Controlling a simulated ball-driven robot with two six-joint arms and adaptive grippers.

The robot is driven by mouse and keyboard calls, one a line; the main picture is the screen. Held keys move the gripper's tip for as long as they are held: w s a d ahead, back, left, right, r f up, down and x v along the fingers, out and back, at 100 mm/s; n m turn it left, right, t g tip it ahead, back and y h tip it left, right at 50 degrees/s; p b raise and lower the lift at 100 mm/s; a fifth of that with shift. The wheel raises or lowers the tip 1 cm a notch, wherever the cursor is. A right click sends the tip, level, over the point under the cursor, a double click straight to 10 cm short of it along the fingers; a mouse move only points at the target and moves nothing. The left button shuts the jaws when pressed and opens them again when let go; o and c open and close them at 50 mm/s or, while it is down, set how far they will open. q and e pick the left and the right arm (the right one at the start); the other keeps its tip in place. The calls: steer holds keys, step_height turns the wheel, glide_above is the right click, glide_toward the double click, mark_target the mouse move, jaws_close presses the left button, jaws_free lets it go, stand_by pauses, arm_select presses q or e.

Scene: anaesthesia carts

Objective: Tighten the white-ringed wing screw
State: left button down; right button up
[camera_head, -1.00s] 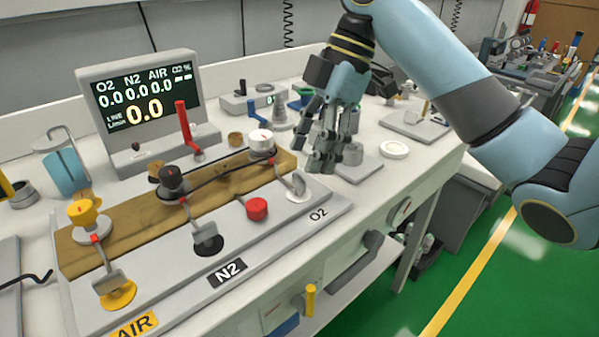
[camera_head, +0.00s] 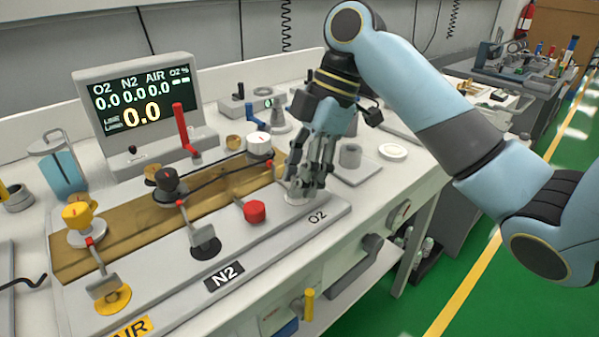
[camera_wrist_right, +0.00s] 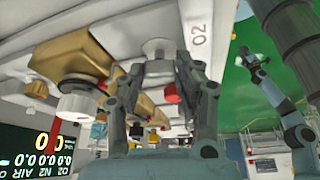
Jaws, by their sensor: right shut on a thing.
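The white-ringed wing screw stands at the O2 end of the grey panel. Its pale ring (camera_head: 297,198) shows under my right gripper (camera_head: 305,188) in the head view; the fingers hide most of its wing. In the right wrist view the pale ring (camera_wrist_right: 157,45) lies between and just beyond the fingertips of my right gripper (camera_wrist_right: 160,70), which is shut on the wing screw from both sides. The N2 wing screw (camera_head: 204,238) has a black ring, and the AIR wing screw (camera_head: 107,288) has a yellow ring. I do not see my left gripper.
A red knob (camera_head: 254,211) sits close left of the gripper. A white knob (camera_head: 258,145), a black knob (camera_head: 169,184) and a yellow knob (camera_head: 79,213) stand along the brass block (camera_head: 130,222). A red lever (camera_head: 183,130) rises behind. A display (camera_head: 140,100) stands at the back.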

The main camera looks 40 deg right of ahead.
steer(key=shift+c, duration=0.5)
steer(key=shift+r+m+p, duration=0.2)
steer(key=shift+m+p, duration=0.1)
steer(key=shift+p, duration=0.5)
steer(key=m+t+h+p, duration=0.1)
steer(key=m+p, duration=0.3)
steer(key=p, duration=0.2)
steer(key=m+t+h+p, duration=0.1)
steer(key=m+p, duration=0.2)
steer(key=p, duration=0.3)
steer(key=m+t+p, duration=0.1)
steer(key=m+p, duration=0.3)
steer(key=p, duration=0.1)
steer(key=shift+s+a+r+m+h+p, duration=0.1)
steer(key=shift+s+a+m+h+p, duration=0.1)
steer(key=shift+m+h+p, duration=0.15)
steer(key=shift+f+m+t+h+p, duration=0.25)
steer(key=shift+m+h+p, duration=0.3)
steer(key=shift+m+p, duration=0.55)
steer(key=o, duration=1.1)
steer(key=shift+o, duration=0.2)
